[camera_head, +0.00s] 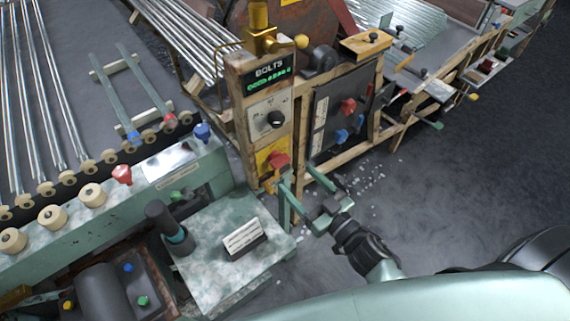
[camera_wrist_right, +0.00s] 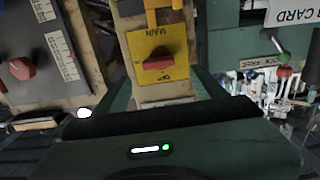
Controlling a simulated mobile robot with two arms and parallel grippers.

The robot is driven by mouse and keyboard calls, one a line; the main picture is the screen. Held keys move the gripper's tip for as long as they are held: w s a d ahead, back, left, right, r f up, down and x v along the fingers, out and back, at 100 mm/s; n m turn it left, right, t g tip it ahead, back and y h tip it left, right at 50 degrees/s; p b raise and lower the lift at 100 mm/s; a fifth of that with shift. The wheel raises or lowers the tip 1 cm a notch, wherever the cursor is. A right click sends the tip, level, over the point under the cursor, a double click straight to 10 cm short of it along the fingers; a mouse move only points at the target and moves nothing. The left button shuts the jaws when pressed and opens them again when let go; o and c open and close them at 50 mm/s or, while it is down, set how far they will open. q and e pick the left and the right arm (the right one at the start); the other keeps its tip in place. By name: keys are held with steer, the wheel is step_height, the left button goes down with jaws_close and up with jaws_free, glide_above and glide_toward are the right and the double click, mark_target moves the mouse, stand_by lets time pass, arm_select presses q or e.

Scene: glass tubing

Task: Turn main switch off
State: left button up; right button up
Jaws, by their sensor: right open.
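The main switch (camera_head: 278,160) is a red knob on a yellow plate (camera_head: 262,158), low on the wooden post of the bolts panel. In the right wrist view, the red knob (camera_wrist_right: 158,62) lies roughly crosswise under the word MAIN; small lettering below it is hard to read. My right gripper (camera_head: 297,182) is open and empty, just right of and below the switch. In the right wrist view its green fingers (camera_wrist_right: 162,88) reach up on either side of the lower plate, with the knob between and beyond them. I see no contact with the knob. My left gripper is not in view.
Above the switch are a black dial (camera_head: 275,120) and a green-lit BOLTS display (camera_head: 269,78). A dark panel (camera_head: 340,110) with red and blue knobs stands to the right. A green table (camera_head: 215,280) is below left. Open floor (camera_head: 450,190) lies right.

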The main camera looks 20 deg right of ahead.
mark_target(283, 165)
steer(key=x, duration=0.7)
steer(key=shift+d+f+p, duration=0.1)
steer(key=shift+f+p, duration=0.1)
steer(key=shift+p, duration=0.15)
steer(key=c, duration=1.4)
